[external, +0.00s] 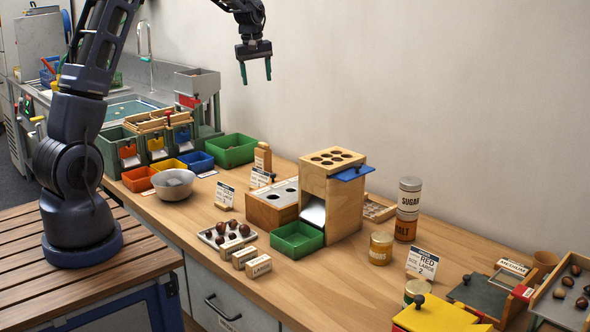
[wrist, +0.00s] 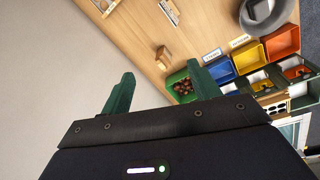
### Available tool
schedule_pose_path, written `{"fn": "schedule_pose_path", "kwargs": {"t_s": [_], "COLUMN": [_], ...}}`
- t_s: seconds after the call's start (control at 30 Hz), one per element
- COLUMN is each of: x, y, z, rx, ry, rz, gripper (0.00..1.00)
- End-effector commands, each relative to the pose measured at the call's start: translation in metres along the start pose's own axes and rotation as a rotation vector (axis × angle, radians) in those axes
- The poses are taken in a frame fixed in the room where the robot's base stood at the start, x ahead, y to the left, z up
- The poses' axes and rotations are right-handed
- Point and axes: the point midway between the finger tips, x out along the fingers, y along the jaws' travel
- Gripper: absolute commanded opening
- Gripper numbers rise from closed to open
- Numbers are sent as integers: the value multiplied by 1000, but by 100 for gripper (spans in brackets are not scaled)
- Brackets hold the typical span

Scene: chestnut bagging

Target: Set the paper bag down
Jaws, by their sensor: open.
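My gripper (external: 256,72) is open and empty, high above the back of the counter near the wall. Its two green fingers stand apart in the wrist view (wrist: 163,88), with nothing between them. No paper bag is in its grip. A small upright tan-brown object (external: 262,157) stands on the counter just right of the large green bin (external: 232,150); it may be the paper bag, but I cannot tell. It also shows in the wrist view (wrist: 162,57), apart from the fingers. The green bin holds several brown chestnuts in the wrist view (wrist: 183,87).
A wooden box with holes on top (external: 333,160) stands mid-counter, a small green tray (external: 297,240) before it. A chestnut tray (external: 227,234), grey bowl (external: 174,185), sign cards and jars (external: 381,248) surround it. Colored bins (external: 196,161) line the left. The front middle counter has bare wood.

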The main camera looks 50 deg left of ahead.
Motion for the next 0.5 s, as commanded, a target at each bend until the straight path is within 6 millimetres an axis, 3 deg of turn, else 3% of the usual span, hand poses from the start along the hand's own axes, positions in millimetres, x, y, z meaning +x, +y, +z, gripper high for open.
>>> {"fn": "schedule_pose_path", "kwargs": {"t_s": [0.03, 0.2, 0.5], "x": [-17, -59, -118], "y": [-6, -29, -79], "z": [13, 54, 128], "rx": [33, 151, 362], "ry": [5, 18, 49], "rz": [12, 38, 81], "gripper": [62, 62, 62]}}
